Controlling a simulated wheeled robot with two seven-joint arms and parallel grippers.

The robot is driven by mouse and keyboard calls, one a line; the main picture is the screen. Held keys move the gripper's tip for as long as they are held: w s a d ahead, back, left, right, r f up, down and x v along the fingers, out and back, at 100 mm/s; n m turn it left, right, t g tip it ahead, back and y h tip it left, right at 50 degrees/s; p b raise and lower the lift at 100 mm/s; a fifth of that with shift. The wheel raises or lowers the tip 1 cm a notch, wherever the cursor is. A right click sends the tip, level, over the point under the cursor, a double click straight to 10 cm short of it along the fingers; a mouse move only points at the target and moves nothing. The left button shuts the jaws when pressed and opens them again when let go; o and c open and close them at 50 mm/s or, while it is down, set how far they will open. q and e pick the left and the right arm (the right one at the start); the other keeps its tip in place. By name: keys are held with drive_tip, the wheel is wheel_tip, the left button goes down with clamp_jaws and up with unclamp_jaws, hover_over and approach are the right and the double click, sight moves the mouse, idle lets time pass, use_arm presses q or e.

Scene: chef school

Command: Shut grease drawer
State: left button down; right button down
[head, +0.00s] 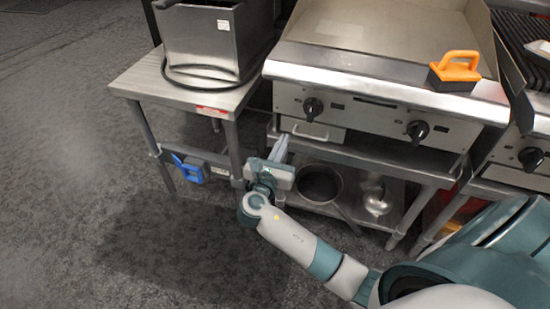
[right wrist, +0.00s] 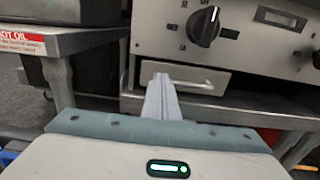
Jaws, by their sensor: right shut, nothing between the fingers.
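The grease drawer (head: 331,134) is a small metal front with a bar handle, low at the left under the griddle's knob panel. It also shows in the right wrist view (right wrist: 215,78), just beyond my fingers. I cannot tell how far it sticks out. My right gripper (head: 281,146) is shut and empty, below and left of the drawer, its fingers pointing toward the griddle. In the right wrist view the fingertips (right wrist: 161,80) overlap the drawer's left part; contact is not clear. My left gripper is not in view.
The griddle (head: 365,70) stands on a metal table with a lower shelf holding a pot (head: 318,185) and a metal bowl (head: 376,203). An orange-handled scraper (head: 455,72) rests on its front edge. A fryer stand (head: 225,99) is at the left. Floor at the left is clear.

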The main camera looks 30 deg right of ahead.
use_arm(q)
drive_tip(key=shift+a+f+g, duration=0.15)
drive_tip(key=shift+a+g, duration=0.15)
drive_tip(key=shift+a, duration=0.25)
use_arm(e)
drive_tip(key=v, duration=0.6)
drive_tip(key=shift+s+a, duration=0.25)
drive_tip(key=shift+a, duration=0.05)
drive_tip(key=shift+r, duration=0.1)
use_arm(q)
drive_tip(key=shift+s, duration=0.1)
